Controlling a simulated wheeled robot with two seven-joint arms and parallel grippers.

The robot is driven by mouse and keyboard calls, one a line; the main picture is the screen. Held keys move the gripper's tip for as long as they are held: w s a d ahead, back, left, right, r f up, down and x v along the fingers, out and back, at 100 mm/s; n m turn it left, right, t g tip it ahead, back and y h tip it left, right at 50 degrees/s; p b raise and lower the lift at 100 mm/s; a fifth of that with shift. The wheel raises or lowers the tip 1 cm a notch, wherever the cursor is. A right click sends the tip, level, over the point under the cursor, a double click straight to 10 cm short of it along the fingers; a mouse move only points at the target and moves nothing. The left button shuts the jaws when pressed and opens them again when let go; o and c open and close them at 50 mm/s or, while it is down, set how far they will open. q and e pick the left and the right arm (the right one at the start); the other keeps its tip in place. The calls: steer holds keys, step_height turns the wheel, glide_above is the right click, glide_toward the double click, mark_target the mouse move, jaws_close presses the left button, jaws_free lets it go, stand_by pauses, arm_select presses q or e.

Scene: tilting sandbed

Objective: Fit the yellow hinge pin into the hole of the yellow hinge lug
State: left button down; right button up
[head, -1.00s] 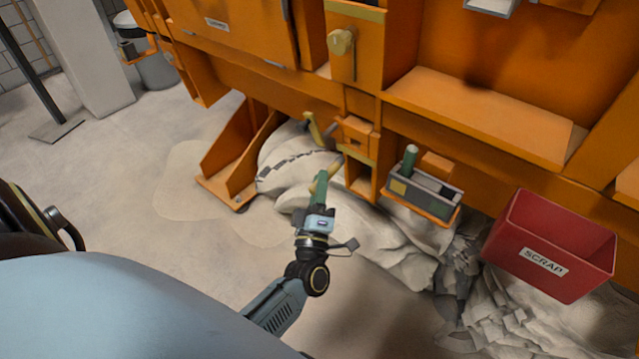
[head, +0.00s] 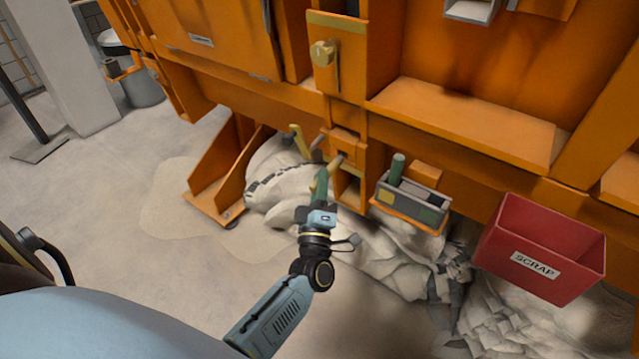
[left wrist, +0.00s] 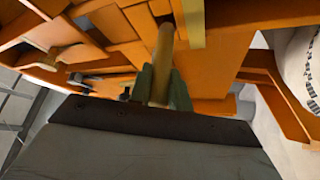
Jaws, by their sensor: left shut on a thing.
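My left gripper (head: 321,186) is shut on the yellow hinge pin, its green fingers pointing up toward the orange frame. In the left wrist view the pin (left wrist: 161,62) is a dull yellow rod standing out between the fingertips (left wrist: 163,92). My right gripper is not in view.
A grey caddy (head: 412,203) with a green cylinder sits on an orange shelf to the right. A red SCRAP bin (head: 545,245) stands farther right. Pale sacks (head: 275,185) lie below the orange frame. A yellow knob (head: 323,53) is above.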

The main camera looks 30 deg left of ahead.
mark_target(336, 161)
arm_select(q)
steer(key=shift+w+d+r+b, duration=0.1)
steer(key=shift+w+r+b, duration=0.2)
steer(key=shift+w, duration=0.7)
steer(key=shift+w+d+r+b, duration=0.1)
steer(key=shift+w+b, duration=0.25)
steer(key=shift+w, duration=0.6)
steer(key=shift+w+d+r+b, duration=0.15)
steer(key=shift+w+b, duration=0.2)
steer(key=shift+w, duration=0.65)
stand_by(0.5)
steer(key=shift+w+a+r, duration=0.1)
steer(key=shift+r, duration=0.05)
stand_by(0.3)
steer(key=shift+s+a+f+p, duration=0.15)
steer(key=shift+s+p, duration=0.1)
steer(key=shift+s, duration=0.25)
steer(key=shift+s+d+f+p, duration=0.1)
steer(key=shift+s+p, duration=0.15)
steer(key=shift+s, duration=0.25)
steer(key=shift+s+a+f+p, duration=0.15)
steer(key=shift+s+p, duration=0.25)
steer(key=shift+s, duration=0.75)
steer(key=shift+s+a+f+p, duration=0.1)
steer(key=shift+s+f+p, duration=0.25)
steer(key=shift+s, duration=0.75)
steer(key=shift+s+a+f+p, duration=0.15)
steer(key=shift+s+p, duration=0.25)
steer(key=shift+s, duration=0.75)
steer(key=shift+d, duration=0.1)
